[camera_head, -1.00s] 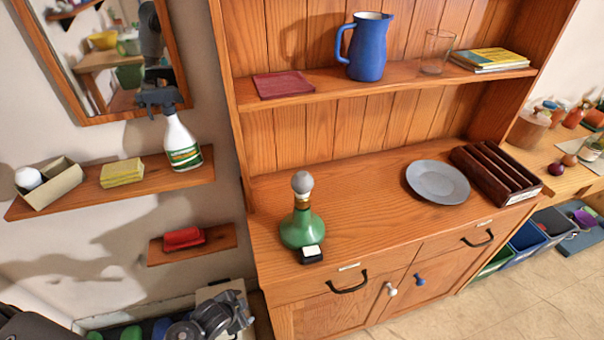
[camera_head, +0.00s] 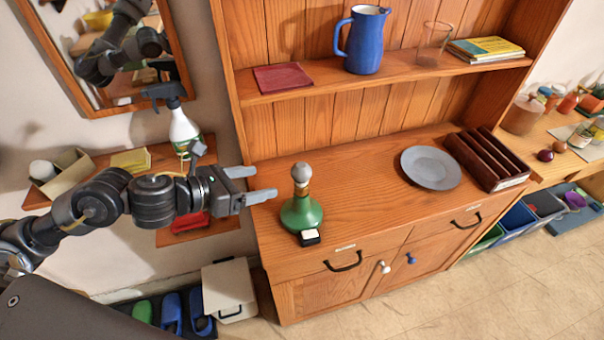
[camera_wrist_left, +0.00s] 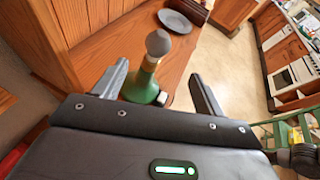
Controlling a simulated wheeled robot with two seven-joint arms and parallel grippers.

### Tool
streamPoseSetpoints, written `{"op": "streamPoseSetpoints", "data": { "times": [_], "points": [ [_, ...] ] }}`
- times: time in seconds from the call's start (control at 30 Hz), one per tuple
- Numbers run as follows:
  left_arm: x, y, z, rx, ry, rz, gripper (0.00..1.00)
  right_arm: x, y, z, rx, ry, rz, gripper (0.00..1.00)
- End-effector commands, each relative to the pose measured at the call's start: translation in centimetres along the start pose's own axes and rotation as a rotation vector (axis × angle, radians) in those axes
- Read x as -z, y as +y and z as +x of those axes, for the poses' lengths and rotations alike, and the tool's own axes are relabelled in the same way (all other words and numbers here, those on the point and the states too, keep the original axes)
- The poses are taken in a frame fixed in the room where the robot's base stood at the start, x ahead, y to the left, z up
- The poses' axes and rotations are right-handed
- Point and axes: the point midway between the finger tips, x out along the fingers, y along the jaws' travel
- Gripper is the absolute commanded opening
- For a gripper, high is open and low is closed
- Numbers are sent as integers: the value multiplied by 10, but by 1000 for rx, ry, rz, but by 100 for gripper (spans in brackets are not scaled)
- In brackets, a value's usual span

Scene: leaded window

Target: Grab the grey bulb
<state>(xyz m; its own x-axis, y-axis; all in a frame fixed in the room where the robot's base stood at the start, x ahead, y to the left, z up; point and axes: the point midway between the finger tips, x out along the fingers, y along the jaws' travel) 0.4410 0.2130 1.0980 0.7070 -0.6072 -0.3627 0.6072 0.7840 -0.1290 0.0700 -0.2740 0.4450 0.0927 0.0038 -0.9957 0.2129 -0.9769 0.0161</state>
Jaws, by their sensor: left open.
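The grey bulb (camera_head: 301,173) sits on top of a green bottle-shaped base (camera_head: 301,213), which stands upright on the left part of the cabinet's counter. In the left wrist view the bulb (camera_wrist_left: 158,43) shows ahead, between and beyond the two fingers. My left gripper (camera_head: 263,184) is open and empty, its fingers pointing right toward the bulb, with a gap left of it. It also shows in the left wrist view (camera_wrist_left: 160,88). My right gripper is not in view.
A small black item with a white top (camera_head: 309,237) sits before the green base. A grey plate (camera_head: 431,168) and a dark slotted rack (camera_head: 487,160) stand to the right. A spray bottle (camera_head: 184,131) stands on the wall shelf behind my left arm. The counter between base and plate is clear.

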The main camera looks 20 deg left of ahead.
Motion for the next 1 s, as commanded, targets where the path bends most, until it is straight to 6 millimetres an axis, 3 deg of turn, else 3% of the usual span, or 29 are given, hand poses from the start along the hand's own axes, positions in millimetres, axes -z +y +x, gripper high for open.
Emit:
{"op": "streamPoseSetpoints", "data": {
  "times": [0.1,0.27,0.7,1.0],
  "points": [
    [-2,0,-5,27,21,131,71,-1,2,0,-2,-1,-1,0],
    [-1,0,-4,34,25,160,71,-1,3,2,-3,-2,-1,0],
    [2,0,37,33,18,152,71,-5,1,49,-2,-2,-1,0],
    [-1,0,51,31,24,152,71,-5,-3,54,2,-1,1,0]
  ]
}}
